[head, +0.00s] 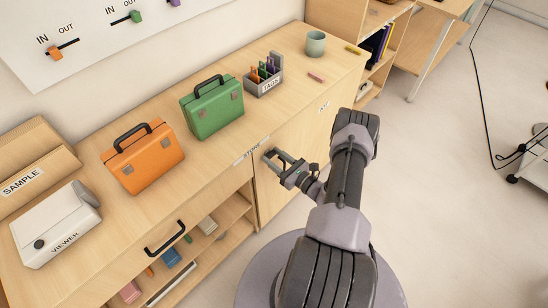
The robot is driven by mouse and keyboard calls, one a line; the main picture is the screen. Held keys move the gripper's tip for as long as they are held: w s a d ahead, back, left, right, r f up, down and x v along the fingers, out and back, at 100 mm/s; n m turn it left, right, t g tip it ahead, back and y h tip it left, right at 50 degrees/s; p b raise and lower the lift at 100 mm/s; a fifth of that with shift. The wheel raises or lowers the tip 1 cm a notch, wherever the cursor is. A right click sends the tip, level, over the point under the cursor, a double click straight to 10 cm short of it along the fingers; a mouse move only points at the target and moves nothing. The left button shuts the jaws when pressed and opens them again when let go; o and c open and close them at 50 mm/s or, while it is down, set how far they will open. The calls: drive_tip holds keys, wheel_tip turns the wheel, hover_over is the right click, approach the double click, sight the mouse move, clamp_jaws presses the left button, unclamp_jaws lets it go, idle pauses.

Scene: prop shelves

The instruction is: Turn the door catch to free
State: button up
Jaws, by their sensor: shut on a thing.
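The light wooden cabinet door (270,197) is below the counter, in the middle of the head view. My gripper (271,156) is at the top of the door, just under the counter's front edge. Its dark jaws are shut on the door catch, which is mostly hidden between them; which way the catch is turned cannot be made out. The door looks closed. A small white label (252,150) with unreadable print is on the front edge left of the gripper.
On the counter (226,151) stand an orange case (146,160), a green case (213,112), a pen holder marked TAGS (265,78) and a cup (315,43). A white VIEWER box (55,225) is at left. Open shelves (222,210) adjoin the door.

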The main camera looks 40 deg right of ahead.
drive_tip(key=m+b, duration=0.1)
drive_tip(key=m, duration=0.2)
drive_tip(key=shift+d+f+m+b, duration=0.1)
drive_tip(key=shift+f+m+b, duration=0.05)
drive_tip(key=shift+m+b, duration=0.25)
drive_tip(key=m+b, duration=0.1)
drive_tip(key=m, duration=0.3)
drive_tip(key=shift+m, duration=0.3)
drive_tip(key=m+b, duration=0.1)
drive_tip(key=m, duration=0.3)
drive_tip(key=shift+d+f+m+b, duration=0.1)
drive_tip(key=shift+m+b, duration=0.55)
drive_tip(key=shift+m, duration=1.85)
drive_tip(key=o, duration=1.4)
